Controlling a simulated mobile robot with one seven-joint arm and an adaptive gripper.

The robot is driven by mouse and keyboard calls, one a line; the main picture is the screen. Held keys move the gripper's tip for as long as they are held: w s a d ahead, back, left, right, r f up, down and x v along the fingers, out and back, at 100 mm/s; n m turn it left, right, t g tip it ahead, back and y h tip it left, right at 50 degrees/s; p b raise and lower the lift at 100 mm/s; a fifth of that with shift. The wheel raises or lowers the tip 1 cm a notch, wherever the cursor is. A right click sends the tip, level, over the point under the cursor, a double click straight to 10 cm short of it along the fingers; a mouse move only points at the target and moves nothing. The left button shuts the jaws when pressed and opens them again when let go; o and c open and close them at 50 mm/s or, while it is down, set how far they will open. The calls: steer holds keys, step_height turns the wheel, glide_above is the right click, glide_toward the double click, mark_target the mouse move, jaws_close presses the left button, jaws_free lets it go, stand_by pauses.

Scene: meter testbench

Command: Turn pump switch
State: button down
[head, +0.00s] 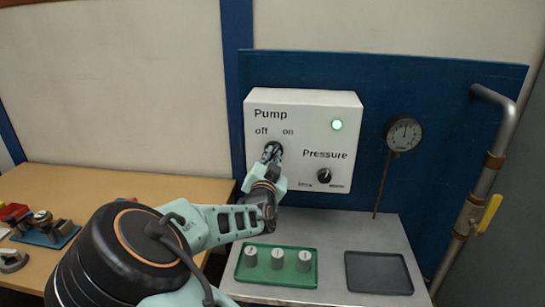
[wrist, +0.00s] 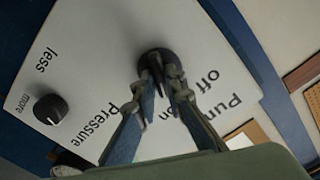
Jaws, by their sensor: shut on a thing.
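The white control box (head: 260,182) hangs on the blue panel and bears the words Pump, off, on and Pressure. The round black pump switch (head: 273,146) sits below the off and on labels. It also shows in the wrist view (wrist: 153,57), partly hidden behind my fingers. My gripper (head: 271,154) is at the switch, with its fingers shut on the switch's raised grip; in the wrist view the fingertips (wrist: 160,78) flank it. A green lamp (head: 337,125) on the box is lit. The exact pointing direction of the switch is hard to tell.
The black pressure knob (head: 324,175) is to the right of my gripper. A gauge (head: 403,134) and a pipe with a yellow handle (head: 490,213) stand further right. Below are a green tray (head: 242,272) with several grey weights and an empty dark tray (head: 378,272).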

steer(key=shift+n, duration=0.3)
steer(key=n+b, duration=0.1)
steer(key=n, duration=0.3)
steer(key=shift+n, duration=0.4)
steer(key=n, duration=0.6)
steer(key=shift+a, duration=0.15)
steer(key=shift+n, duration=0.3)
steer(key=c, duration=2)
jaws_free()
